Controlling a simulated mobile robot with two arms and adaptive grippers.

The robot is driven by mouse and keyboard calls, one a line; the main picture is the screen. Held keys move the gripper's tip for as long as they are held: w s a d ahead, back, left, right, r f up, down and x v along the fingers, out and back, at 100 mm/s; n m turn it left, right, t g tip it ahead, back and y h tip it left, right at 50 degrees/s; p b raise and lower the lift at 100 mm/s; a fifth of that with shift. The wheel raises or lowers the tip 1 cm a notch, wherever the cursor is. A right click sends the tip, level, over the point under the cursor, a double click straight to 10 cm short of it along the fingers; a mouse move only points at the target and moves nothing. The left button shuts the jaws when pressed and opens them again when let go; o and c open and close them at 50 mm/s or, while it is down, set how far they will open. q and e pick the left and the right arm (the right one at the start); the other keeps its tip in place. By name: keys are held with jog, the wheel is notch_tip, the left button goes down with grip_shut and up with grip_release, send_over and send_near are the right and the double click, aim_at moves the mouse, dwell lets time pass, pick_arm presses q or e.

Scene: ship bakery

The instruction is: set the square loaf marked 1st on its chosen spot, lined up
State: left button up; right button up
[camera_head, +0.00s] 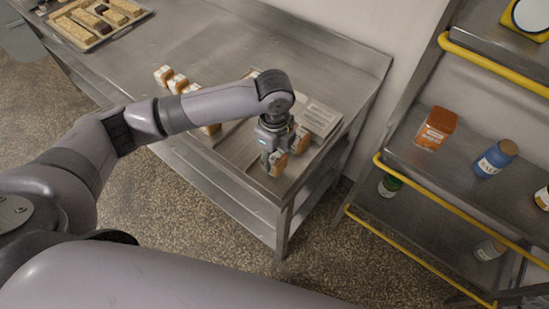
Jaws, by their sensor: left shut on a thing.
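My left gripper (273,152) points down over the right end of the steel table (225,65). It is shut on a small square loaf (279,163), orange-brown with a white face. The mark on this loaf is too small to read. Another similar loaf (300,140) stands close behind and to the right of the gripper. The gripper and arm hide part of the table around them, and I cannot tell whether the held loaf touches the surface. My right gripper is not in view.
Several similar loaves (163,75) stand in a row left of the gripper, partly behind my arm. A pale printed board (319,117) lies behind the gripper. A tray of bread (100,22) is at far left. A shelf rack with yellow rails (455,205) stands right.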

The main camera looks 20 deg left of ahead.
aim_at(275, 155)
pick_arm(q)
notch_tip(275, 155, down, 2)
jog(key=shift+f, duration=0.25)
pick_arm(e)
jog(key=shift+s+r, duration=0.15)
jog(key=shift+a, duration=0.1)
pick_arm(q)
jog(key=o, duration=1.1)
jog(key=shift+f, duration=0.1)
jog(key=shift+o, duration=0.2)
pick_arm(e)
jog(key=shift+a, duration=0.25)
pick_arm(q)
notch_tip(275, 155, up, 11)
jog(key=shift+f+b, duration=0.1)
jog(key=shift+b, duration=0.9)
jog(key=shift+r, duration=0.8)
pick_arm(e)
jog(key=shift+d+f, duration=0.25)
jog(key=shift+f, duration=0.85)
